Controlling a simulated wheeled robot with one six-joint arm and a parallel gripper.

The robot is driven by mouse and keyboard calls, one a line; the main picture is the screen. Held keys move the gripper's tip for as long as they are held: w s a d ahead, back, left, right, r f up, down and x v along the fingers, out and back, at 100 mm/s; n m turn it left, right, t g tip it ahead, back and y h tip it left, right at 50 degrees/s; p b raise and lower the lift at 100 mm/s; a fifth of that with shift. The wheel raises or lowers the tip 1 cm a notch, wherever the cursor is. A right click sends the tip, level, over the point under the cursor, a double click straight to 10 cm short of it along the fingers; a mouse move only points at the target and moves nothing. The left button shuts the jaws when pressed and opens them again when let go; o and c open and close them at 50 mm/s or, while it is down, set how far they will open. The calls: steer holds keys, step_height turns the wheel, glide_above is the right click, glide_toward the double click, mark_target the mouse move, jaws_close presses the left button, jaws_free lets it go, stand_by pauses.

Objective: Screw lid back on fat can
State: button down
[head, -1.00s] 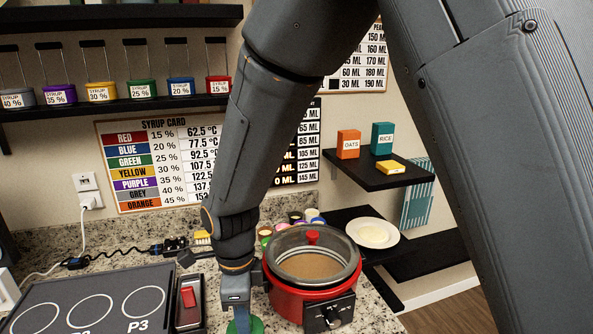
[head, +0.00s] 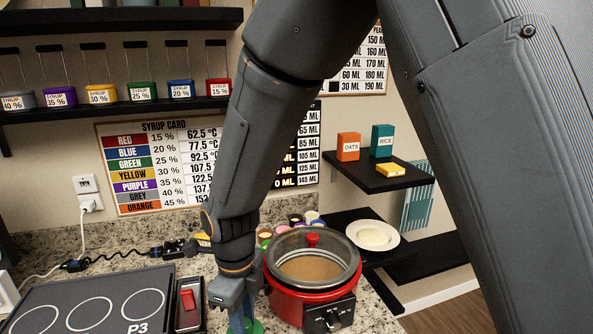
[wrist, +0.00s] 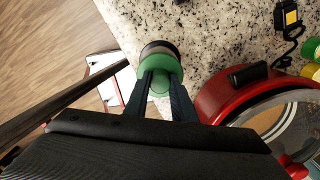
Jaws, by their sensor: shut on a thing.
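My gripper (wrist: 160,82) points down at the counter, with its two dark fingers closed on the sides of a round green lid (wrist: 161,62). A dark cylinder, seemingly the fat can (wrist: 158,46), shows right against the lid in the wrist view. I cannot tell whether the lid is seated on its thread. In the head view, the gripper (head: 238,319) is at the bottom edge, and only a bit of green (head: 255,327) shows beside the fingers. The can body is cut off there.
A red cooker (head: 300,300) with a glass lid stands close right of my gripper. A hob (head: 90,300) and a red switch (head: 188,298) are to the left. Small coloured pots (head: 293,220) stand behind the cooker. The counter edge lies close to the can in the wrist view.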

steer(key=m, duration=0.4)
steer(key=shift+m, duration=0.3)
steer(key=c, duration=1.4)
jaws_free()
steer(key=n, duration=0.4)
steer(key=shift+n, duration=0.3)
steer(key=n, duration=0.4)
steer(key=shift+n, duration=0.3)
steer(key=n, duration=0.4)
steer(key=shift+n, duration=0.3)
steer(key=n, duration=0.4)
steer(key=shift+n, duration=0.3)
